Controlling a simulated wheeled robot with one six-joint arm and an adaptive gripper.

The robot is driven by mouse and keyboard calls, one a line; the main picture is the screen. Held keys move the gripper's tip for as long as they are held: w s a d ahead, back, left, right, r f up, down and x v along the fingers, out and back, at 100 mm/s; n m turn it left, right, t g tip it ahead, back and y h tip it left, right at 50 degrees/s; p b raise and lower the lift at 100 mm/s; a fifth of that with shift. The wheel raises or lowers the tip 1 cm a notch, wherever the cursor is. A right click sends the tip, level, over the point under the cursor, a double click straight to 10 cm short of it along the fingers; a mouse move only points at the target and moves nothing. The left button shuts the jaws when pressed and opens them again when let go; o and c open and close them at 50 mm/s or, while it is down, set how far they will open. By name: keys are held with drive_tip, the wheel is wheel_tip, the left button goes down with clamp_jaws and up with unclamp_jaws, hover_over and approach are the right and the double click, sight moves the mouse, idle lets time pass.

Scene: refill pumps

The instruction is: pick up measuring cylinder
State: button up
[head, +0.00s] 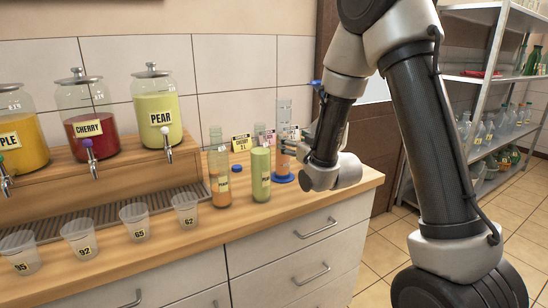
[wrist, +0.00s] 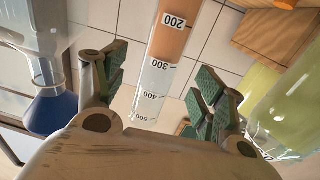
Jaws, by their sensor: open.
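The measuring cylinder (head: 283,163) stands upright near the right end of the counter on a blue base (head: 282,178), with orange liquid in its lower part. In the wrist view the cylinder (wrist: 157,78) appears upside down, with marks from 200 to 500. My gripper (head: 303,147) is at the cylinder's right side in the head view. In the wrist view my gripper (wrist: 155,90) is open, with one green-padded finger on each side of the cylinder and visible gaps between. The fingers partly hide the cylinder in the head view.
A green-filled bottle (head: 261,180) stands close left of the cylinder, beside an orange-filled bottle (head: 220,182). Several cups and juice dispensers (head: 157,108) are further left.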

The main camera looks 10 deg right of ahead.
drive_tip(key=x, duration=0.7)
drive_tip(key=shift+a+f, duration=0.2)
clamp_jaws()
